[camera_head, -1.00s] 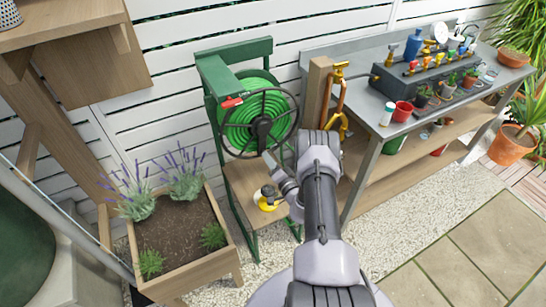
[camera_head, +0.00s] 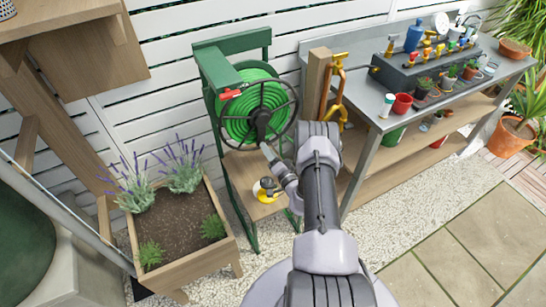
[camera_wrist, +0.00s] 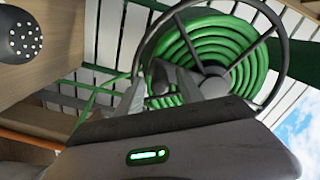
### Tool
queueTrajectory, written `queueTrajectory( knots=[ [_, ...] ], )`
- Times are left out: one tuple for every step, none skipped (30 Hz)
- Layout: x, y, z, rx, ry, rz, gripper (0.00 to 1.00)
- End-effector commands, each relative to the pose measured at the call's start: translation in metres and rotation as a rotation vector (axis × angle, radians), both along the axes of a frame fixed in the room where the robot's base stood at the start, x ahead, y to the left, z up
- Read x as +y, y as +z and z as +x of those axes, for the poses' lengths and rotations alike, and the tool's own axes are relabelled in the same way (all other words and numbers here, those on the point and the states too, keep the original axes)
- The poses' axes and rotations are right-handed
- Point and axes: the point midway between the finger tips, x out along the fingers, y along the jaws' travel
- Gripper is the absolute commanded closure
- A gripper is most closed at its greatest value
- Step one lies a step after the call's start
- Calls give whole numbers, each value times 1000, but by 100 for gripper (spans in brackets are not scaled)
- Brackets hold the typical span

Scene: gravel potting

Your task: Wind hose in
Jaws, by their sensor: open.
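The green hose (camera_head: 240,112) is wound in coils on a reel in a green metal stand (camera_head: 214,68). A dark spoked handwheel (camera_head: 288,112) stands in front of the coils. In the wrist view the hose (camera_wrist: 196,50) and the wheel rim (camera_wrist: 282,42) fill the upper middle. My gripper (camera_wrist: 178,75) is open, its fingers pointing toward the lower left of the wheel, near the hub and a spoke. In the head view my own arm partly hides the gripper. I cannot tell whether the fingers touch the wheel.
A planter with lavender (camera_head: 222,262) stands left of the reel. A yellow item (camera_head: 262,196) sits on the stand's wooden shelf. A wooden post with a brass tap (camera_head: 319,76) and a potting bench (camera_head: 381,124) stand close on the right. Open gravel and paving lie in front.

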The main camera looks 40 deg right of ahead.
Motion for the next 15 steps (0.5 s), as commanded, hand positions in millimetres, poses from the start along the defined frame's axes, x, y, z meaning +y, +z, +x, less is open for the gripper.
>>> queueTrajectory(
  knots=[
    [1, 1, -6, 2, -2, 2, 56],
    [2, 2, -11, 2, -3, 4, 56],
    [4, 3, -19, 2, -3, 4, 56],
    [5, 4, -27, 3, -3, 5, 56],
    [7, 4, -35, 3, -4, 6, 56],
    [10, 5, -47, 3, -5, 6, 56],
    [12, 6, -56, 2, -6, 7, 56],
    [14, 5, -65, 3, -6, 7, 56],
    [17, 6, -77, 3, -7, 6, 56],
    [19, 6, -87, 2, -7, 8, 56],
    [20, 11, -89, 2, -5, 5, 56],
    [21, 14, -94, 1, -5, 4, 56],
    [22, 15, -98, 1, -4, 4, 56],
    [23, 15, -102, 1, -4, 4, 56],
    [25, 16, -108, 1, -5, 4, 56]
  ],
)
